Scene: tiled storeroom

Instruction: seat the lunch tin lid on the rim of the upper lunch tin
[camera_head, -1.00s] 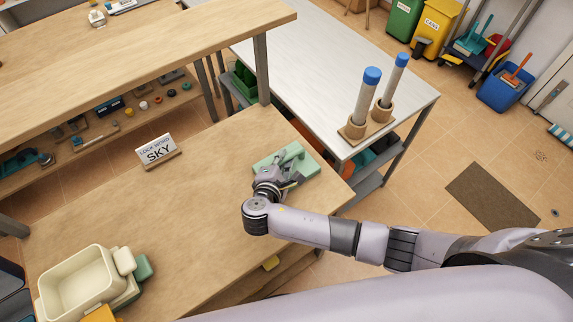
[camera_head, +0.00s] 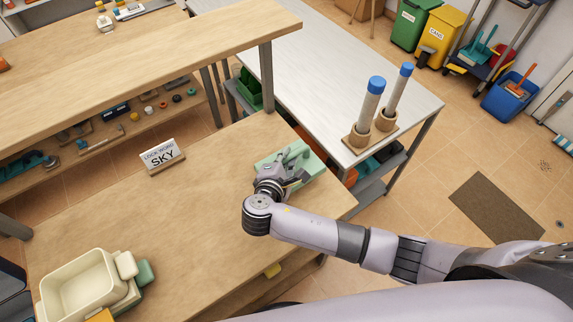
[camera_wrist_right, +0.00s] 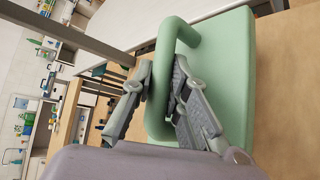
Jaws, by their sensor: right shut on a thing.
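The lunch tin lid (camera_head: 311,164) is a pale green slab with a looped handle, near the right end of the wooden bench. My right gripper (camera_head: 291,163) is at the lid, shut on its handle. In the right wrist view the lid (camera_wrist_right: 228,70) fills the right side, and its handle bar passes between the fingers of my gripper (camera_wrist_right: 160,95). I cannot tell whether the lid touches the bench. The upper lunch tin (camera_head: 72,293) is cream, open and empty at the bench's lower left, with a green part (camera_head: 146,272) beside and below it. My left gripper is not in view.
A raised wooden shelf (camera_head: 150,70) runs along the bench's back. A grey table (camera_head: 330,90) with two blue-capped tubes in holders (camera_head: 362,137) stands beyond the right end. The bench (camera_head: 170,220) is clear between lid and tin.

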